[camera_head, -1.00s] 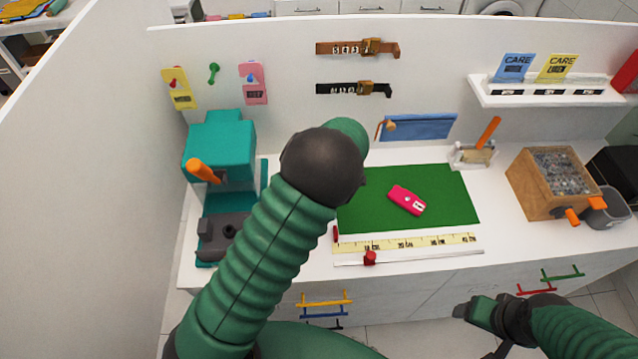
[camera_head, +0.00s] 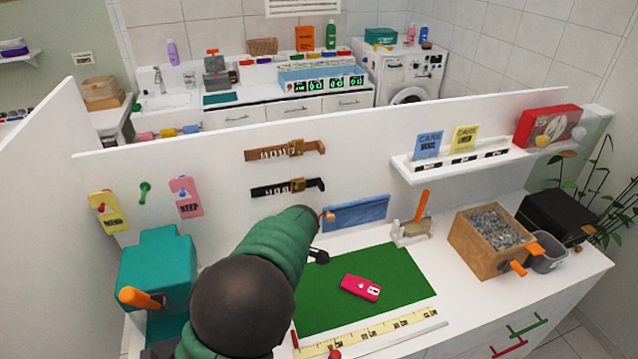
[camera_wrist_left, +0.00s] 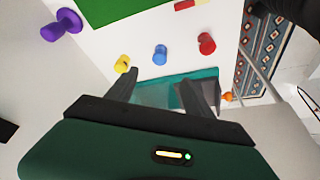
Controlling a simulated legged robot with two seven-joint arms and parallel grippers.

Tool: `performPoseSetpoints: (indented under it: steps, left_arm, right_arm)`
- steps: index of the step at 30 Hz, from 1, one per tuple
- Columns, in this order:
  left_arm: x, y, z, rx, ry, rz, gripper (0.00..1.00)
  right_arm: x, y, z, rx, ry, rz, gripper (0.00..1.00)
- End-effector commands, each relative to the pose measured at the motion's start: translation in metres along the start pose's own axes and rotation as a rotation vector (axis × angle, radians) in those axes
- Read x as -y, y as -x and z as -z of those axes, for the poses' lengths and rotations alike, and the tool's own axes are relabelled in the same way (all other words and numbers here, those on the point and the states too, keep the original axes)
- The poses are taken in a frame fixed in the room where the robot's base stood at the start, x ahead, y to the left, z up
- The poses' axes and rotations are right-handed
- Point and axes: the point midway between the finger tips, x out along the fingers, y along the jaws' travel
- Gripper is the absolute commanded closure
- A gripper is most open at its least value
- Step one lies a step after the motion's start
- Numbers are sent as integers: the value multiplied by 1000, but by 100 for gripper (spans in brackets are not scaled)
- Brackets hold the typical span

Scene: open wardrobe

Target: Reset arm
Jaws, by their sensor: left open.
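My left arm (camera_head: 275,247) rises from the bottom left of the head view and reaches over the workbench, hiding part of the bench and the left edge of the green mat. Its gripper is mostly hidden behind the arm there. In the left wrist view my left gripper (camera_wrist_left: 170,92) has its two dark fingers spread apart with nothing held between them. A teal surface (camera_wrist_left: 180,84) shows behind the fingers. My right gripper is out of view.
A pink tag (camera_head: 361,288) lies on the green mat (camera_head: 390,270). A teal machine (camera_head: 160,265) stands left, a wooden gravel box (camera_head: 470,262) and black box (camera_head: 556,217) right. Yellow, blue and red knobs (camera_wrist_left: 207,43) show in the wrist view. The panel (camera_head: 215,150) stands behind.

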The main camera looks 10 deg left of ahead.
Motion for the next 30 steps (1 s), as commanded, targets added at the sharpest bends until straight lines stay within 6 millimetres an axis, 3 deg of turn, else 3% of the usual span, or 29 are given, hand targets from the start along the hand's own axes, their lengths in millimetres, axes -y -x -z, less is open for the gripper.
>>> performPoseSetpoints:
  steps: [5, 12, 16, 20, 30]
  left_arm:
    - [33, -6, -6, 114, -278, -37, 40]
    - [120, -2, -35, 200, -1100, -324, 40]
    - [150, -1, -43, 132, -1399, -432, 40]
    - [161, -2, -45, 95, -1515, -466, 40]
    - [161, -2, -46, 95, -1523, -465, 40]
  right_arm:
    - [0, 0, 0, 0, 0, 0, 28]
    - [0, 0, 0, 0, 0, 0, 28]
    - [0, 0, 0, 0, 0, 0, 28]
    - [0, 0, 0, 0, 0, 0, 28]
    - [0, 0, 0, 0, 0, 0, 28]
